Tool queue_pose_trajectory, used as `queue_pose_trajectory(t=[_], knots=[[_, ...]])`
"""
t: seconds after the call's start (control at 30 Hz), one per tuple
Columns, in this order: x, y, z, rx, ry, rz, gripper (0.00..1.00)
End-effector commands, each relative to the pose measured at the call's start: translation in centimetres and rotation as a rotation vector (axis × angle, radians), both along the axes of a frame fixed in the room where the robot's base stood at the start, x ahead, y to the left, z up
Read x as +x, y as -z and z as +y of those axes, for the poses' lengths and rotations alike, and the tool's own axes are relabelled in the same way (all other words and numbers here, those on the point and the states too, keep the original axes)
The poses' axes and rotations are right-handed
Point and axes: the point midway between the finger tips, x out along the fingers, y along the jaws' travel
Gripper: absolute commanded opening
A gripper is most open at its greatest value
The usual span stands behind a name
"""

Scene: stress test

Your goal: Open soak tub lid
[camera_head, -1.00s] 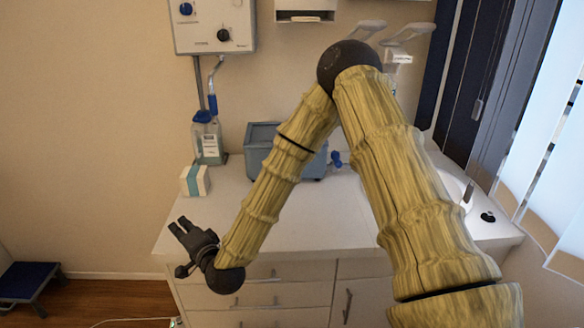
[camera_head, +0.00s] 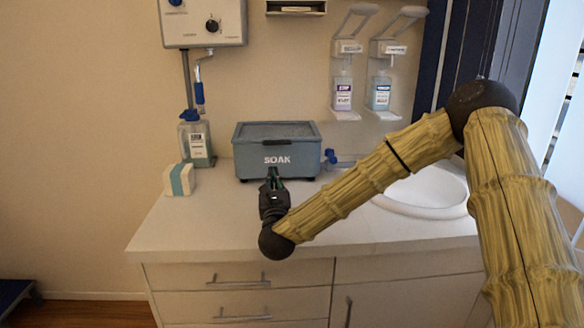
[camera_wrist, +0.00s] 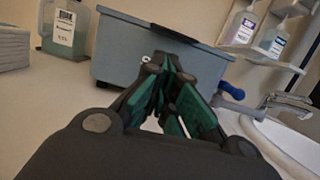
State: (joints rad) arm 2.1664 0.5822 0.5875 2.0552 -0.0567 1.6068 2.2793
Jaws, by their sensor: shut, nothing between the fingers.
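The soak tub (camera_head: 250,167) is a grey-blue box marked SOAK, standing at the back of the white counter against the wall. Its lid (camera_head: 275,131) lies flat on top and looks closed. In the wrist view the tub (camera_wrist: 118,62) fills the upper middle, with a dark piece (camera_wrist: 172,33) at its upper front edge. My gripper (camera_head: 273,172) is in front of the tub, low at its front face, pointing toward it. In the wrist view my gripper's green-padded fingers (camera_wrist: 176,75) are shut and empty. I cannot tell whether they touch the tub.
A blue-handled tap (camera_head: 332,158) sticks out at the tub's right side. The sink (camera_head: 425,190) is to the right, below two wall dispensers. The front of the counter (camera_head: 190,225) is clear.

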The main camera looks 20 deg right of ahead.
Motion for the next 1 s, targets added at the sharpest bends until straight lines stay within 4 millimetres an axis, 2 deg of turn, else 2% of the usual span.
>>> queue_pose_trajectory(t=[0.27, 0.7, 1.0], knots=[[1.2, -0.5, -0.8, 0.048, 0.002, -0.02, 0.0], [7.4, -2.1, -2.5, 0.046, 0.003, -0.019, 0.0], [9.3, -2.5, -3.2, 0.046, 0.003, -0.018, 0.0]])
